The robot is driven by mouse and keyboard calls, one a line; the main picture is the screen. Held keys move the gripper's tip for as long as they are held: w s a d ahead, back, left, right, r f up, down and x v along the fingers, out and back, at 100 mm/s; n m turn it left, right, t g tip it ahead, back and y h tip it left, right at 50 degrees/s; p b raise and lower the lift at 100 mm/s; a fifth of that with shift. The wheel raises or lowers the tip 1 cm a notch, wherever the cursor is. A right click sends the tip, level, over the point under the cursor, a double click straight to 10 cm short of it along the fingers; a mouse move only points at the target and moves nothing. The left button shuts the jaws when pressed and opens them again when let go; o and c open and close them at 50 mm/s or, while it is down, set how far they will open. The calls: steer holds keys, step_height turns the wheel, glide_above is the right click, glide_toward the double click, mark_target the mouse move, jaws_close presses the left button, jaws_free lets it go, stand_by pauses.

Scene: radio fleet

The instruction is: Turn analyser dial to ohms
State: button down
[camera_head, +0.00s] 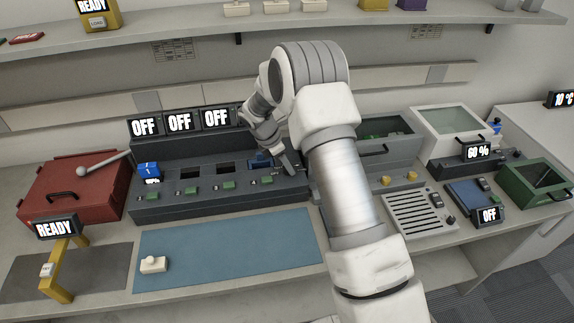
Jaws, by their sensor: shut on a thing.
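The dark multi-bay console (205,207), which seems to be the analyser, stands at the back of the bench with several displays reading OFF. My gripper (290,168) is at the console's right end, pointing down, beside a blue part (261,161) in the rightmost visible bay. Its jaws are shut on a small part there, seemingly the dial. The jaws and wrist cover that part, so its shape and pointer setting cannot be read. A blue block (149,170) sits in the leftmost bay. Green buttons line the console's front.
A red box (72,192) stands left of the console. A blue mat (225,250) in front holds one small cream block (153,264). A grey grille unit (408,222), a small device reading OFF (489,215) and a green box (535,183) stand right of my arm. A shelf (190,23) runs above.

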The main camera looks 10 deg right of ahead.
steer(key=m+g, duration=0.1)
steer(key=m, duration=0.2)
steer(key=m+g+b, duration=0.1)
steer(key=m, duration=0.2)
steer(key=shift+w+m, duration=0.2)
steer(key=shift+m, duration=0.1)
steer(key=m+g, duration=0.2)
steer(key=m, duration=0.2)
steer(key=shift+m+y, duration=0.4)
steer(key=shift+w, duration=0.1)
steer(key=shift+c, duration=2.2)
jaws_free()
steer(key=shift+d, duration=0.1)
steer(key=v, duration=1.2)
steer(key=shift+d, duration=0.1)
